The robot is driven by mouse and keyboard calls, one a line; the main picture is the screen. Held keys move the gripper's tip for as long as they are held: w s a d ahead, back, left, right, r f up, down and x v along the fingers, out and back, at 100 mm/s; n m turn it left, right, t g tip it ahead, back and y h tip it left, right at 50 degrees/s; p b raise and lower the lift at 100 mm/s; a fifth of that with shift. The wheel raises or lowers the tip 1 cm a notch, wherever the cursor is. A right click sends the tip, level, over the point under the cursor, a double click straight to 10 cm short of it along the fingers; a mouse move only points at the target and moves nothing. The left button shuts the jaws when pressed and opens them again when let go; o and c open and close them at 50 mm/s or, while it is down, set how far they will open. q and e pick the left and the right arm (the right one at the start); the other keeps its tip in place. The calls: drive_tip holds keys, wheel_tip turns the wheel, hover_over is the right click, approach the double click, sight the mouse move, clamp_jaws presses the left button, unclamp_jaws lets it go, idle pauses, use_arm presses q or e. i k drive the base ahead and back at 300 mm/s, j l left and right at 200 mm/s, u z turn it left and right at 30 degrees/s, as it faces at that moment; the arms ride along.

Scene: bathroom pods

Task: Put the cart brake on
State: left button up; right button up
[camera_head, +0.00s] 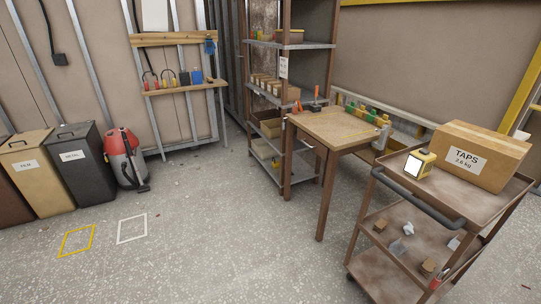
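The cart (403,272) stands at the right of the head view, with brown shelves and a dark curved push handle (418,199) on its near left side. A small red part (435,284) shows low on the cart by its bottom shelf; I cannot tell whether it is the brake or how it is set. One dark caster (349,276) shows at the cart's left foot. The other wheels are hidden or cut off by the frame. Neither of my grippers is in view.
A cardboard box marked TAPS (470,154) and a yellow lamp-like item (419,163) sit on the cart's top. A wooden table (335,128) stands behind it, close to a shelf rack (289,46). Bins (77,168) and a red vacuum (123,155) stand left. The middle floor is clear.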

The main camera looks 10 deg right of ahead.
sight(434, 283)
drive_tip(key=z, duration=1.4)
